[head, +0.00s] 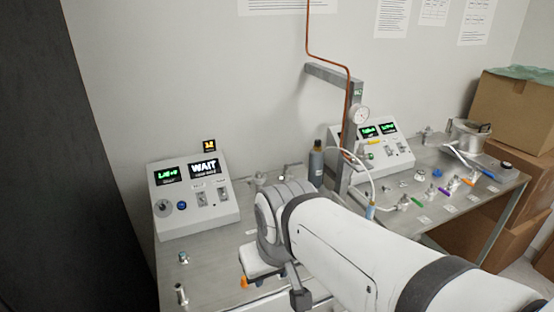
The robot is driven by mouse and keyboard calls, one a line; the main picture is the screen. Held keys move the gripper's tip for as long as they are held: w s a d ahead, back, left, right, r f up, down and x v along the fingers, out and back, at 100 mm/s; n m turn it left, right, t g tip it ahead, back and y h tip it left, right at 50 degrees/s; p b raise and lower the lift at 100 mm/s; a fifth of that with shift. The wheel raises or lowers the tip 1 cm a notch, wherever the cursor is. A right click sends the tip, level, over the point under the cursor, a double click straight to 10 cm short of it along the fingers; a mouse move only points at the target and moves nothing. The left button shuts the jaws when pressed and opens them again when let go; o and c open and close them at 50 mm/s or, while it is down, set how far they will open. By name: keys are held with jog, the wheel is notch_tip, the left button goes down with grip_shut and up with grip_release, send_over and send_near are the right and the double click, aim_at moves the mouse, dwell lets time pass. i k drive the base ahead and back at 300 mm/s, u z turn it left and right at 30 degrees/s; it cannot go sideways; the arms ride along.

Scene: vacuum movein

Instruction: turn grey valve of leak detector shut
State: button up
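A light grey console (196,205) with a green readout, a "WAIT" display, a blue knob and switches stands on the left metal bench. A second similar console (371,150) stands further right. I cannot tell which one is the leak detector. I cannot pick out a grey valve for certain; small metal fittings (259,179) sit behind my arm, partly hidden. My arm reaches in from the lower right over the left bench. My gripper (262,262) seems to be at its end, low over the bench; its fingers are not clear. A small orange part shows beside it.
A right metal bench (500,184) carries several fittings with coloured handles and a metal pot (469,134). A dark bottle (316,163) and a grey post (350,140) with a gauge and copper pipe stand between the consoles. Cardboard boxes (517,107) fill the right.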

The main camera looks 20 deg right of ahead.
aim_at(286, 165)
jog(key=u, duration=0.55)
jog(key=k, duration=0.25)
jog(key=u, duration=2)
jog(key=k, duration=1.2)
jog(key=z, duration=2.45)
jog(key=i, duration=1)
jog(key=z, duration=0.1)
